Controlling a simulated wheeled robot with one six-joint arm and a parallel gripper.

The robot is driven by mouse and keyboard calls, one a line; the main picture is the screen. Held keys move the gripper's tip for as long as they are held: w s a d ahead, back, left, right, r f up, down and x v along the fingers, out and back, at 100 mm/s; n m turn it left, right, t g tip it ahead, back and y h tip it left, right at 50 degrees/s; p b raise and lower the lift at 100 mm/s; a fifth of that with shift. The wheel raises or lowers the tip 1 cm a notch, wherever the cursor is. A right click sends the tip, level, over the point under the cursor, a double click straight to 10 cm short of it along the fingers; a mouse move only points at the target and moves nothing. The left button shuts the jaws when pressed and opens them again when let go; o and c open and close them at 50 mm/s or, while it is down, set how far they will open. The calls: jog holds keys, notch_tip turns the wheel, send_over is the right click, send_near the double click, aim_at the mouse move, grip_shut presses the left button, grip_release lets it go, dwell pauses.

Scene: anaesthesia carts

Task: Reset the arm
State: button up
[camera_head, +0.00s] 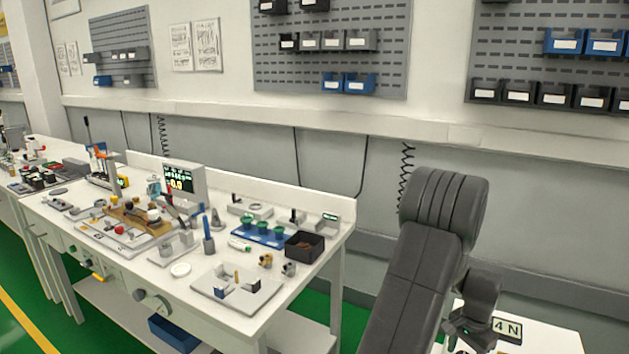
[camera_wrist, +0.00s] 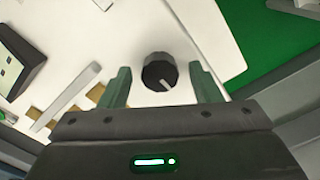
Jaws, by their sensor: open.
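My arm is raised at the right of the head view, bent over at the top with the wrist hanging down. My gripper (camera_head: 466,336) is at the lower right of that view, over a white surface, partly cut off by the frame's bottom. In the wrist view my gripper (camera_wrist: 160,84) has its two greenish fingers spread apart. A dark round knob (camera_wrist: 158,70) with a light pointer line shows between the fingers, on a white panel (camera_wrist: 150,25). Clear gaps show on both sides of the knob. I cannot tell its depth from the fingertips.
A white workbench (camera_head: 205,318) at left holds a lit display (camera_head: 180,179), a blue rack (camera_head: 257,236), a black bin (camera_head: 304,246) and small parts. A "4 N" label (camera_head: 507,328) stands near my gripper. The wall behind carries bin panels (camera_head: 330,60).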

notch_tip(320, 180, up, 14)
notch_tip(320, 180, down, 14)
jog(key=shift+r, duration=0.2)
jog(key=shift+f, duration=0.2)
jog(key=n+p, duration=0.1)
jog(key=n, duration=0.3)
jog(key=shift+r+p, duration=0.1)
jog(key=shift+p, duration=0.25)
jog(key=n+p, duration=0.2)
jog(key=n, duration=0.2)
jog(key=n+p, duration=0.2)
jog(key=n, duration=0.2)
jog(key=shift+r, duration=0.1)
jog(key=n+p, duration=0.3)
jog(key=p, duration=0.1)
jog(key=shift+n, duration=0.4)
jog(key=shift+d+r, duration=0.1)
jog(key=shift+r+b, duration=0.3)
jog(key=shift+r, duration=0.65)
jog(key=shift+r, duration=0.1)
